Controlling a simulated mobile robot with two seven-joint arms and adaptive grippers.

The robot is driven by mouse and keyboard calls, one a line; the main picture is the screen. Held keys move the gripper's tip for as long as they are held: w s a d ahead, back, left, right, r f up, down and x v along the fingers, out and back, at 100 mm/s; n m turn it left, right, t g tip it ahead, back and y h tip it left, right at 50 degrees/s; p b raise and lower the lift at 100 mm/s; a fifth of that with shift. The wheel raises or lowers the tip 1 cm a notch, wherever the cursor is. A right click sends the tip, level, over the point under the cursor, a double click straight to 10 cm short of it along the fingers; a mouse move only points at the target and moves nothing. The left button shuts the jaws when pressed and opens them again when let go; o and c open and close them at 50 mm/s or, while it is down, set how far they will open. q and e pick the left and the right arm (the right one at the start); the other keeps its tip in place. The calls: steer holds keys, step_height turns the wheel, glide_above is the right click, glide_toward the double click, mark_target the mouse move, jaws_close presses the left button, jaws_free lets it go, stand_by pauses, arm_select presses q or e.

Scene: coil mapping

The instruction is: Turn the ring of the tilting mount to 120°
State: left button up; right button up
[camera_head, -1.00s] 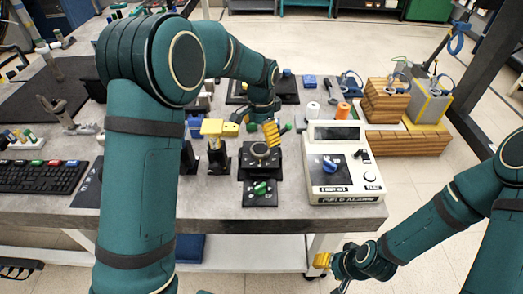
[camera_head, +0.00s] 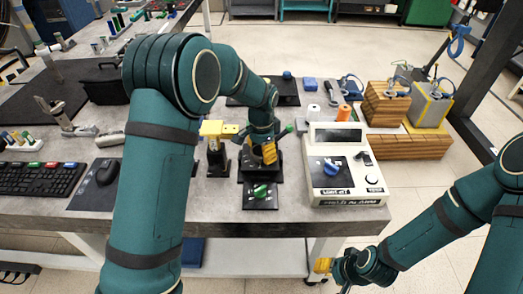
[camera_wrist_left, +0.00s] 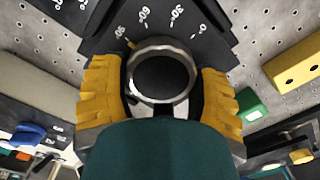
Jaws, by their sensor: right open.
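The tilting mount (camera_head: 246,168) stands on the table's front half, mostly covered by my left gripper (camera_head: 268,153) in the head view. In the left wrist view, its round metal ring (camera_wrist_left: 134,62) has a dark centre and sits on a black plate (camera_wrist_left: 160,28) marked with degree figures, among them 60 and 30. A small orange mark at the ring's upper left lies near the 90 figure. The yellow fingers of my left gripper (camera_wrist_left: 162,100) are spread, one each side of the ring, with narrow gaps. My right gripper (camera_head: 322,265) is open and empty, in front of the table.
A white alarm box (camera_head: 345,190) with a blue knob stands right of the mount. A plate with a green knob (camera_head: 260,191) lies in front of it. A post with a yellow top (camera_head: 217,130) stands to the left. Wooden blocks (camera_head: 400,146) are at the right.

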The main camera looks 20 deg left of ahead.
mark_target(261, 150)
arm_select(q)
steer(key=shift+r, duration=0.1)
steer(key=n+p, duration=0.1)
steer(key=n, duration=0.1)
steer(key=shift+w+n+p, duration=0.1)
steer(key=shift+n+p, duration=0.2)
steer(key=shift+n, duration=0.1)
steer(key=shift+a+n+p, duration=0.1)
steer(key=shift+n+p, duration=0.5)
steer(key=shift+n, duration=0.8)
steer(key=o, duration=1.2)
step_height(261, 150, up, 12)
